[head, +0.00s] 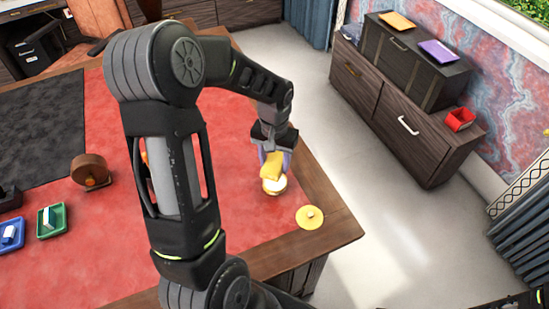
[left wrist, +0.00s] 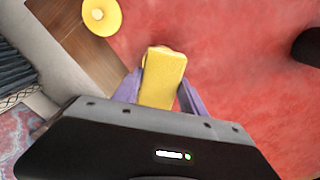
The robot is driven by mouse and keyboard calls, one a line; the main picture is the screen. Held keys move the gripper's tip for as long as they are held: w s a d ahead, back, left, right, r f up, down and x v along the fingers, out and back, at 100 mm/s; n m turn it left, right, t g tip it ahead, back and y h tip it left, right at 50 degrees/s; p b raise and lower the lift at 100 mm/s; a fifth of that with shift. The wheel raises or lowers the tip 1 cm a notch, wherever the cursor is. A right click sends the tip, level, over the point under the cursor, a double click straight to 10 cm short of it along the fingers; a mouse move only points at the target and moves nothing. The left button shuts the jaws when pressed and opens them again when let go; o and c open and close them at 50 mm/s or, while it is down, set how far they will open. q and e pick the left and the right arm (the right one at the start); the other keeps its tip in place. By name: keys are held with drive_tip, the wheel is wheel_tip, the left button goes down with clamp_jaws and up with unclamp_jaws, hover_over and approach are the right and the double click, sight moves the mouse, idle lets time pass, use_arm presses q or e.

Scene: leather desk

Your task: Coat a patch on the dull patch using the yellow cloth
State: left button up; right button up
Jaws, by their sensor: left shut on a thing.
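My left gripper (head: 273,152) has purple fingers and is shut on the yellow cloth (head: 271,166), near the right edge of the red leather desk top (head: 240,215). The cloth hangs down between the fingers in the left wrist view (left wrist: 162,78). Directly below it in the head view is a round tin with a pale top (head: 274,185). The cloth's lower end overlaps the tin; I cannot tell whether they touch. The cloth hides most of the tin in the wrist view. I cannot pick out a distinct dull patch. My right gripper is not in view.
A yellow round lid (head: 310,216) lies at the desk's front right corner. A brown wheel-shaped object (head: 90,170), a green tray (head: 51,228) and a blue tray (head: 11,245) stand at the left. A dark mat (head: 40,125) lies behind. Red leather around the tin is clear.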

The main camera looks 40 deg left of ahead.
use_arm(q)
drive_tip(key=shift+f+b, duration=2.05)
drive_tip(key=shift+f, duration=0.95)
drive_tip(key=shift+f+b, duration=0.25)
drive_tip(key=shift+b, duration=0.05)
drive_tip(key=shift+r, duration=0.1)
drive_tip(key=shift+r+p, duration=2.5)
drive_tip(key=shift+r, duration=0.95)
